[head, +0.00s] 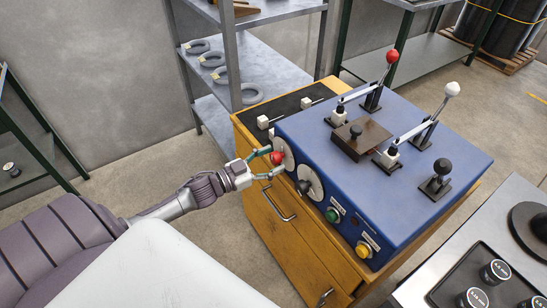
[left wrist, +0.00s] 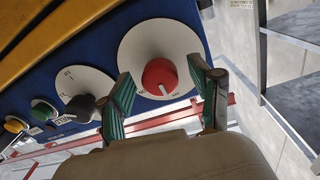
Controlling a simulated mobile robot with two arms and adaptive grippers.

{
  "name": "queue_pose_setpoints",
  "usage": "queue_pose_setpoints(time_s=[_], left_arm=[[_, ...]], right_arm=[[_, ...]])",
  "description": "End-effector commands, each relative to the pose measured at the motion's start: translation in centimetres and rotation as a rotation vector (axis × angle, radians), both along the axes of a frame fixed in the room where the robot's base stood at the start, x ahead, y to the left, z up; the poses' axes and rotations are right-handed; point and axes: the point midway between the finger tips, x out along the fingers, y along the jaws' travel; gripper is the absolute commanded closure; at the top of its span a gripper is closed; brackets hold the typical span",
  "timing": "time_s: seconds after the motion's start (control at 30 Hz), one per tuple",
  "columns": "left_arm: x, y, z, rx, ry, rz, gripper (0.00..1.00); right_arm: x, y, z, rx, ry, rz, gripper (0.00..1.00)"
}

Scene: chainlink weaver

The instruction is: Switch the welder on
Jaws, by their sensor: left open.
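The welder is a blue box (head: 420,145) on a yellow wooden cabinet. Its front panel carries a red knob (head: 277,158) on a round white dial, and the knob also shows in the left wrist view (left wrist: 160,77). My left gripper (head: 270,162) is open, with its green-padded fingers on either side of the red knob. In the left wrist view the left gripper (left wrist: 165,95) shows a gap between each finger and the knob. Whether a finger touches the dial, I cannot tell. My right gripper is not in view.
Beside the red knob are a black knob (head: 304,187) on a second dial, a green button (head: 332,215) and a yellow button (head: 363,250). Levers with red (head: 392,56) and white (head: 452,89) balls stand on top. A metal shelf (head: 262,65) with rings is behind.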

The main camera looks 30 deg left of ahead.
Motion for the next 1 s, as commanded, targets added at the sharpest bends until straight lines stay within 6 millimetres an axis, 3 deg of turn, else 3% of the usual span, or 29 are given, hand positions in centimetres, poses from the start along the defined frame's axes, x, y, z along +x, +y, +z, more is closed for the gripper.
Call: queue_pose_setpoints(time_s=[0.43,0.8,1.0], left_arm=[[0.9,-0.5,0.0,-0.001,0.000,0.000,0.38],[0.9,-0.5,0.0,-0.001,0.001,-0.001,0.96],[0.9,-0.5,0.0,0.013,-0.006,-0.001,0.96]], right_arm=[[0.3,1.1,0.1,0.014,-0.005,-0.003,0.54],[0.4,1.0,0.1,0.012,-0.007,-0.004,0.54],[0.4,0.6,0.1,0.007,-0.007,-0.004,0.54]])
